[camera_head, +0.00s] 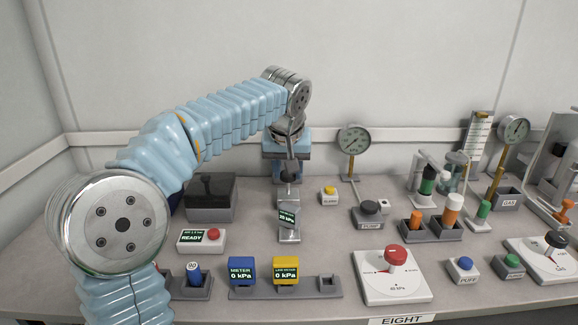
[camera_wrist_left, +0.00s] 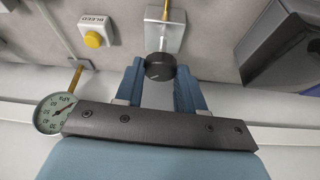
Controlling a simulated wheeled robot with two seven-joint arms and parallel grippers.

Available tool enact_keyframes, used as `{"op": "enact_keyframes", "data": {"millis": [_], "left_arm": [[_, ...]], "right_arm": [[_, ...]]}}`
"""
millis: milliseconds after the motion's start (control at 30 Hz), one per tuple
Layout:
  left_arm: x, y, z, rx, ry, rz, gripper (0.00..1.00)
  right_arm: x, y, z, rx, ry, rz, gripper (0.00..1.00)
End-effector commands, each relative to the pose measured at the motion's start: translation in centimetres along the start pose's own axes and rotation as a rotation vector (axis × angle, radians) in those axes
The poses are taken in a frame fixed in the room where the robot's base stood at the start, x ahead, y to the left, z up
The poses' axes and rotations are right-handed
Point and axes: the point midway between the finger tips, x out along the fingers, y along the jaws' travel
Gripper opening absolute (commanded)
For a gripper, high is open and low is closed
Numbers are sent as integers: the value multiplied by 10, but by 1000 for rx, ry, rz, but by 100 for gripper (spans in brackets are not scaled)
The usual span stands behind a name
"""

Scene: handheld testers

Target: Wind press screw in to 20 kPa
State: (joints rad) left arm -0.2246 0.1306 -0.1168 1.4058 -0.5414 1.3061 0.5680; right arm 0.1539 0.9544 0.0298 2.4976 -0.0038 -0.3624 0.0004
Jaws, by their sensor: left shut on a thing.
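The press screw has a black knob (camera_wrist_left: 160,67) on a silver shaft and a grey block (camera_head: 289,236). A small dark display (camera_head: 287,217) on the block shows a kPa figure too small to read surely. My left gripper (camera_head: 290,172) comes down from behind onto the knob. In the left wrist view my blue fingers (camera_wrist_left: 159,84) stand on both sides of the knob, shut on it. The blue meter (camera_head: 242,271) and the yellow meter (camera_head: 286,271) both read 0 kPa. My right gripper is not in view.
A yellow bleed button (camera_head: 329,195) and a pump (camera_head: 370,212) stand right of the press. A dial gauge (camera_head: 353,140) stands behind. A black box (camera_head: 211,194) and a READY tester (camera_head: 201,239) are at left. A red-knob dial unit (camera_head: 393,277) is at front.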

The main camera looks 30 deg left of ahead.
Motion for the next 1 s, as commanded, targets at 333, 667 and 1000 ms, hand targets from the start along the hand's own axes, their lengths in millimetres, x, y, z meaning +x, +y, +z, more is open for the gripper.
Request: {"op": "enact_keyframes", "data": {"millis": [333, 667, 1000], "left_arm": [[-2, -4, -2, 300, 0, 126, 8], [0, -6, -3, 588, 0, 246, 8], [1, -7, -4, 887, 1, 370, 8]], "right_arm": [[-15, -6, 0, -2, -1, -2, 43], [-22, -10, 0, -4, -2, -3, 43], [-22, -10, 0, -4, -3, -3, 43]]}}
